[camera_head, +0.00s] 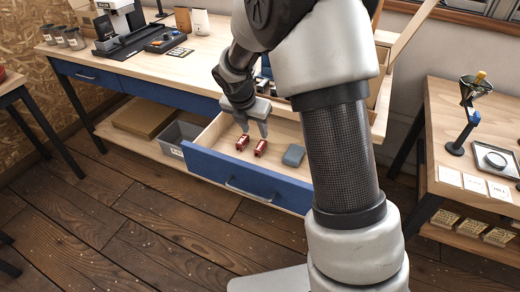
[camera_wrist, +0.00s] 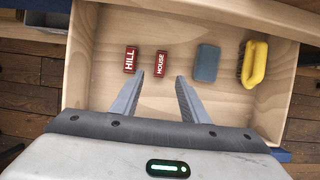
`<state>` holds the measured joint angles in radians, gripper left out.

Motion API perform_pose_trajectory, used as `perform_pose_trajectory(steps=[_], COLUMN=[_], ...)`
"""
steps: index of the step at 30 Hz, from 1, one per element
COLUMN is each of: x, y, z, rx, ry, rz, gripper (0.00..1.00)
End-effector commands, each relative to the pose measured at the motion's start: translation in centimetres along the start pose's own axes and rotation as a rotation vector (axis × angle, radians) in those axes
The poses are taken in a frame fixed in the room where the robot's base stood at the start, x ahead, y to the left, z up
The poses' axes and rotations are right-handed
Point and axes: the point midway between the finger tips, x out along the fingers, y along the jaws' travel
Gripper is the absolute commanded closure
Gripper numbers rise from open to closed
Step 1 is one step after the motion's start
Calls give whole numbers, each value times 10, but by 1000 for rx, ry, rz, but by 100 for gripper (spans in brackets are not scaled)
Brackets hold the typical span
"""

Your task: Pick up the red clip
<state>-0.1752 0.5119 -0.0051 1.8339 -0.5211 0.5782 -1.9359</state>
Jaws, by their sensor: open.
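Two red clips lie in the open drawer. The left one, marked HILL (camera_head: 242,142), also shows in the wrist view (camera_wrist: 131,60). The right one, marked HOUSE (camera_head: 260,148), lies beside it, apart from it, and shows in the wrist view (camera_wrist: 161,63). My gripper (camera_head: 255,131) is open and empty, pointing down into the drawer. In the wrist view its fingertips (camera_wrist: 160,79) spread to either side of the HOUSE clip, just short of it in the picture. How high they are above it I cannot tell.
The pulled-out drawer (camera_head: 248,179) has a blue front. A blue-grey block (camera_wrist: 207,63) and a yellow-handled brush (camera_wrist: 255,63) lie right of the clips. The drawer walls stand close around. A grey bin (camera_head: 178,135) sits on the low shelf to the left.

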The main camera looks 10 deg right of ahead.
Motion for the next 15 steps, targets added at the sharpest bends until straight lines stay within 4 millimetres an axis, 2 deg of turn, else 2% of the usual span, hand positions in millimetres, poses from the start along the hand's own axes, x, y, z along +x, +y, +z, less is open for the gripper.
perform_pose_trajectory(steps=[1,6,15], x=[16,45,63], y=[0,0,0], z=[-2,-1,-2], rx=[0,1,1], ry=[1,0,0], rz=[-2,-1,0], gripper=[59,59,59])
